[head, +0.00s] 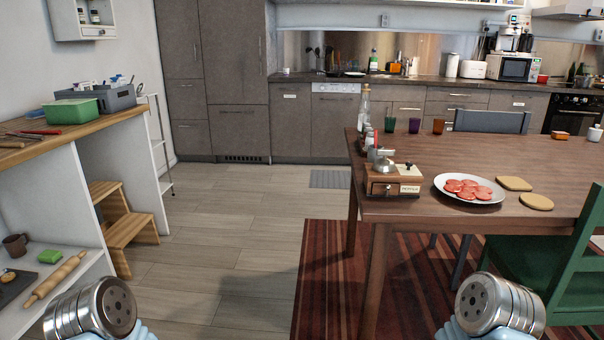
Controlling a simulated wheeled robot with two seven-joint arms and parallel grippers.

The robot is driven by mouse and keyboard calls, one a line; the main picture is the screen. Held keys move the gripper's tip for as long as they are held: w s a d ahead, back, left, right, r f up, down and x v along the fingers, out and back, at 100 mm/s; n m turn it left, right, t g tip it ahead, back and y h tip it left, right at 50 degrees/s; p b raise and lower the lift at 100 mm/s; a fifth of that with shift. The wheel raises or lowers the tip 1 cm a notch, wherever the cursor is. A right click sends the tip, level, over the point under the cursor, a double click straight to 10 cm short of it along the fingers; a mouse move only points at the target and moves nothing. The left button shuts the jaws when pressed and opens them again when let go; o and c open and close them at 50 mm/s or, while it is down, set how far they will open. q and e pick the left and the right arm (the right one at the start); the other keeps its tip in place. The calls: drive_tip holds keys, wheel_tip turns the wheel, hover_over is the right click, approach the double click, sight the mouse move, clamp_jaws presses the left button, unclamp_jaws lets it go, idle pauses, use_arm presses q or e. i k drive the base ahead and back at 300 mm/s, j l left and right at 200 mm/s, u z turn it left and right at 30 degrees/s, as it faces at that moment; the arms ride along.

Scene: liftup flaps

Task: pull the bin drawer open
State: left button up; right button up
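A long run of grey-brown kitchen base cabinets (290,133) stands along the back wall, with drawers and doors that all look shut. Small pale labels sit on some fronts, such as the front left of the dishwasher-like panel (335,125); they are too small to read, so I cannot tell which front is the bin drawer. Only rounded metal parts of my two arms show at the bottom left and bottom right edges. Neither gripper shows, and both arms are far from the cabinets.
A wooden table (420,165) on a striped rug (330,270) fills the right, with a green chair (560,260) beside it. A workbench (75,130) and wooden step stool (135,230) stand left. Pale floor (235,215) between is clear toward the cabinets; a grey mat (330,179) lies there.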

sight(403, 111)
drive_tip(key=i+j+u, duration=0.45)
drive_tip(key=i+u, duration=0.15)
drive_tip(key=i+j+u, duration=0.1)
drive_tip(key=i+u, duration=0.2)
drive_tip(key=i, duration=0.15)
drive_tip(key=i+z, duration=0.3)
drive_tip(key=i, duration=0.3)
drive_tip(key=i+j+z, duration=0.15)
drive_tip(key=i+z, duration=0.2)
drive_tip(key=i, duration=0.25)
drive_tip(key=i+l+z, duration=0.25)
drive_tip(key=i, duration=0.95)
drive_tip(key=i+j+z, duration=0.25)
drive_tip(key=i, duration=0.95)
drive_tip(key=i+l+z, duration=0.15)
drive_tip(key=i+z, duration=0.3)
drive_tip(key=i, duration=0.2)
drive_tip(key=i+z, duration=0.4)
drive_tip(key=i, duration=0.25)
drive_tip(key=i+j+z, duration=0.45)
drive_tip(key=i, duration=0.2)
drive_tip(key=i+l, duration=0.15)
drive_tip(key=i, duration=0.3)
drive_tip(key=i+l, duration=0.2)
drive_tip(key=i, duration=0.2)
drive_tip(key=z, duration=0.05)
